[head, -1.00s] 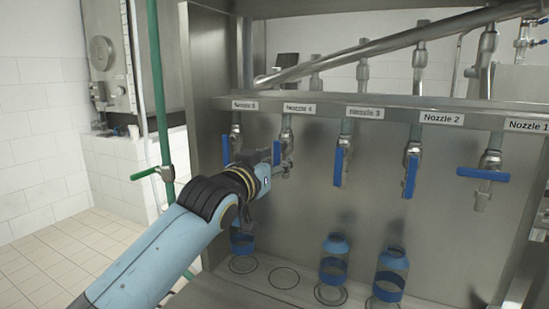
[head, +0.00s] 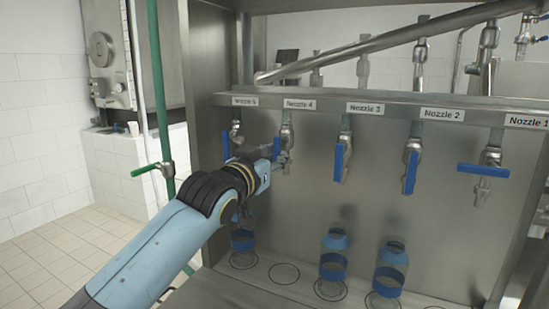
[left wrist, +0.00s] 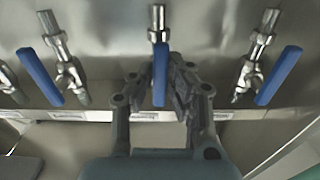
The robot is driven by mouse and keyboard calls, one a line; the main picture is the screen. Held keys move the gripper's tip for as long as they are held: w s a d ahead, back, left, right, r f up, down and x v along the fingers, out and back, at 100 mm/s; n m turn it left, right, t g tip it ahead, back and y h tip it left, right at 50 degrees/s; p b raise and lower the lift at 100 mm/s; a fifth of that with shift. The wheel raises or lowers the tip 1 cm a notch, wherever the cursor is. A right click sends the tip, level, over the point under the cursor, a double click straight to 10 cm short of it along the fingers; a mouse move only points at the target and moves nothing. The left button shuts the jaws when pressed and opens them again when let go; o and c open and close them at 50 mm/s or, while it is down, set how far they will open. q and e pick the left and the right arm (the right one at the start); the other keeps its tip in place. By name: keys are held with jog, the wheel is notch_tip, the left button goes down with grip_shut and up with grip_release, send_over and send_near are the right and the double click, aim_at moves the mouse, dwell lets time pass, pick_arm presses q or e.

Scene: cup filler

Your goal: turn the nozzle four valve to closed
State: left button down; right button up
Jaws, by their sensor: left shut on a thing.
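The fingertips are largely hidden in the head view. My right gripper is not in view.
Nozzle 3 (head: 340,160) and nozzle 2 (head: 410,172) handles hang down; the nozzle 1 handle (head: 483,171) lies crosswise. The nozzle 5 handle (head: 226,147) is close left of my gripper. Bottles stand below nozzles 5, 3 and 2; the marked circle (head: 284,275) below nozzle 4 is empty.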

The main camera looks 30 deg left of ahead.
pick_arm(q)
jog(key=shift+a+r+m, duration=0.4)
jog(key=shift+a+m, duration=0.05)
jog(key=shift+m, duration=2.45)
jog(key=shift+a+r+m, duration=0.4)
jog(key=shift+r+m, duration=0.05)
jog(key=shift+m, duration=2.45)
jog(key=shift+a+r+m, duration=0.4)
jog(key=shift+a+m, duration=0.05)
jog(key=shift+m, duration=2.45)
jog(key=c, duration=1.3)
grip_release()
jog(key=shift+r, duration=0.1)
